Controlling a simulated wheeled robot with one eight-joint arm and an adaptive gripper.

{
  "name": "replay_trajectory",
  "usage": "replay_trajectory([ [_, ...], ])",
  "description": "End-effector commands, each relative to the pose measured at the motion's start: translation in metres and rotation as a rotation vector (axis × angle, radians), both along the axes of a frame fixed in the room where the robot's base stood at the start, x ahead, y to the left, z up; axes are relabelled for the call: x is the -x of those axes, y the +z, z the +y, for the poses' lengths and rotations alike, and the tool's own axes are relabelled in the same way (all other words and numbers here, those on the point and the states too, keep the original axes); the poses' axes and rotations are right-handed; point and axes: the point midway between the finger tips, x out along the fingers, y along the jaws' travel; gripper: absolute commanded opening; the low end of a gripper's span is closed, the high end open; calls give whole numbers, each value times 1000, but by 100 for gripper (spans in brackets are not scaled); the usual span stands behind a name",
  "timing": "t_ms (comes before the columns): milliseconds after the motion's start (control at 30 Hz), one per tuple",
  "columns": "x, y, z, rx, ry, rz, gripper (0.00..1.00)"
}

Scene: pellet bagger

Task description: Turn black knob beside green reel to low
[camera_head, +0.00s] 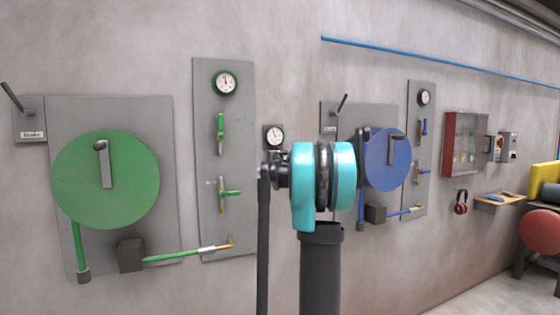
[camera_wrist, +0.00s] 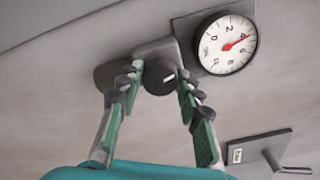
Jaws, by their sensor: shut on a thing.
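The black knob (camera_wrist: 159,79) is round with a short white mark pointing to the right in the wrist view. It sits on a grey box-like mount on the wall. My gripper (camera_wrist: 160,72) has its two green-padded fingers on either side of the knob, shut on it. The round gauge (camera_wrist: 227,44) is just right of the knob, its red needle near 4. The gauge also shows in the head view (camera_head: 273,137), right of the green reel (camera_head: 113,205). In the head view my arm hides the knob and my gripper.
A panel with a green valve and gauge (camera_head: 225,83) stands between the green reel and my arm. A blue reel (camera_head: 388,165) is on the right. A label plate with a lever (camera_wrist: 258,147) shows low right in the wrist view.

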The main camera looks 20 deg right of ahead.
Motion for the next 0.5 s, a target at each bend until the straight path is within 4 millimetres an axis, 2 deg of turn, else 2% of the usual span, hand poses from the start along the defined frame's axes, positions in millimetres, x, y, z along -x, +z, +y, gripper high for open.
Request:
replay_trajectory([
  [500,0,-1,0,492,1,-16,6],
])
